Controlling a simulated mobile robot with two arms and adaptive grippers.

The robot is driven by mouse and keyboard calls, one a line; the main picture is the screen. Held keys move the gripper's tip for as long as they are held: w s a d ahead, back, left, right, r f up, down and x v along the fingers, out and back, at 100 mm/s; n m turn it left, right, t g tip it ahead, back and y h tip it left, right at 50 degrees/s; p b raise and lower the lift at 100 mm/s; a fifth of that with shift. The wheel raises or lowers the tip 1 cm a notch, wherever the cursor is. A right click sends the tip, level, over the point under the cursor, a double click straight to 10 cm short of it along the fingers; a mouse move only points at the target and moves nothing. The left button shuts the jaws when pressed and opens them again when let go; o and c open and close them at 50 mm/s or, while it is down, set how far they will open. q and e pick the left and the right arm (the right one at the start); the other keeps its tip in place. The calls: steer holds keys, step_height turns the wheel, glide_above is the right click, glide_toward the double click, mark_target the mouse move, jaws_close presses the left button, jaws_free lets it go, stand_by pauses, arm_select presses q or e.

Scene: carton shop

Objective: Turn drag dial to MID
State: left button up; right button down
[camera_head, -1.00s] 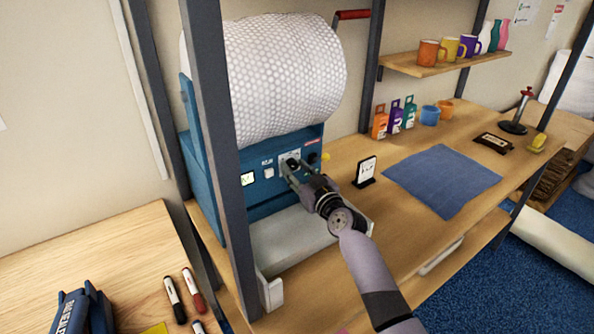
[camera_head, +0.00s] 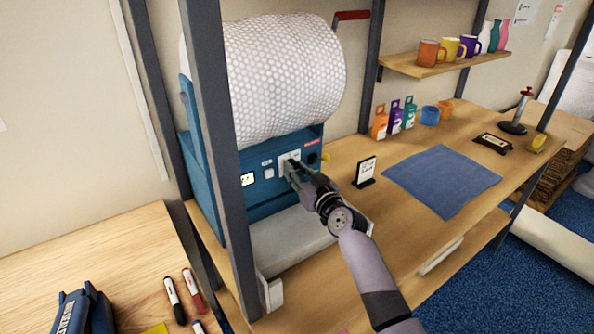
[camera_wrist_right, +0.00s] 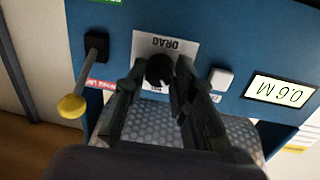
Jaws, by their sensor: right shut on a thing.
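The drag dial (camera_wrist_right: 159,70) is a round black knob on a white plate marked DRAG (camera_wrist_right: 158,45) on the blue machine front. My right gripper (camera_wrist_right: 160,80) is shut on the dial, one finger on each side, in the right wrist view. In the head view my right gripper (camera_head: 292,168) reaches the machine's front panel and hides most of the dial. The dial's setting marks are mostly covered, so I cannot read its position. My left gripper is not in view.
The blue machine (camera_head: 215,190) carries a large bubble-wrap roll (camera_head: 285,80). Beside the dial are a white button (camera_wrist_right: 221,79), a display reading 0.6 M (camera_wrist_right: 280,92) and a yellow-tipped lever (camera_wrist_right: 72,106). A dark post (camera_head: 215,140) stands in front, left of my arm. A small sign (camera_head: 365,170) stands right.

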steer(key=shift+r+m+g+p, duration=0.1)
steer(key=shift+m+g+p, duration=0.35)
steer(key=shift+m, duration=3.35)
steer(key=c, duration=1.3)
jaws_free()
steer(key=v, duration=1.2)
